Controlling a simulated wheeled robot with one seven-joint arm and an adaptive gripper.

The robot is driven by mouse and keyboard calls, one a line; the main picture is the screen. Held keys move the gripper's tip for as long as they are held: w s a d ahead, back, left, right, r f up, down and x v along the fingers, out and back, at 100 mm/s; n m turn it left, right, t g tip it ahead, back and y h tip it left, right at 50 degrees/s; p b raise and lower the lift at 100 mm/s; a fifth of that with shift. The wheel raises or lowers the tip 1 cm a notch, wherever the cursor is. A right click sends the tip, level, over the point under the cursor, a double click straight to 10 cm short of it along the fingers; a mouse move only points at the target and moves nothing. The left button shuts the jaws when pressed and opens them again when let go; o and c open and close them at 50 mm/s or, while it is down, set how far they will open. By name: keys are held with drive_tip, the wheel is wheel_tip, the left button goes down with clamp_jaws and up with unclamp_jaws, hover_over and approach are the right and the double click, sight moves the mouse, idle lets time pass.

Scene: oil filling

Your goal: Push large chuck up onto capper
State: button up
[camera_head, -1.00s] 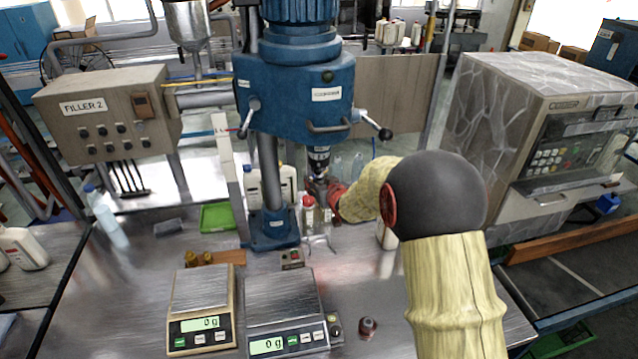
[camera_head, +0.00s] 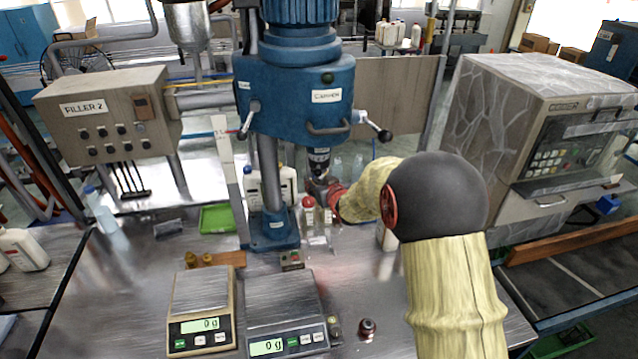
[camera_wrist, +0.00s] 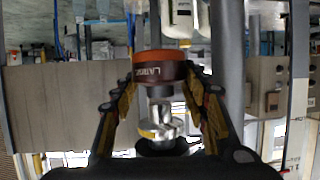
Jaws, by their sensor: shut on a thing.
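The blue capper (camera_head: 293,85) stands at the middle back of the bench, with its dark spindle (camera_head: 319,160) pointing down. My gripper (camera_head: 319,183) is just under the spindle in the head view, small and partly hidden. In the wrist view my gripper (camera_wrist: 163,105) is shut on the large chuck (camera_wrist: 160,72), a dark red-brown ring with an orange band and lettering. The wrist picture looks upside down. A shiny metal shaft (camera_wrist: 160,112) lines up with the chuck between the fingers. I cannot tell whether the chuck is seated on the spindle.
A red-capped bottle (camera_head: 308,212) stands beside the capper column, close to my gripper. Two scales (camera_head: 201,290) (camera_head: 284,297) sit at the front. A small dark red piece (camera_head: 367,327) lies to their right. A green tray (camera_head: 216,217) is left of the capper.

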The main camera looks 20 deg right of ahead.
drive_tip(key=shift+r, duration=0.3)
idle(0.4)
drive_tip(key=shift+c, duration=0.7)
drive_tip(key=o, duration=1.7)
drive_tip(key=shift+c, duration=0.2)
drive_tip(key=shift+s, duration=0.1)
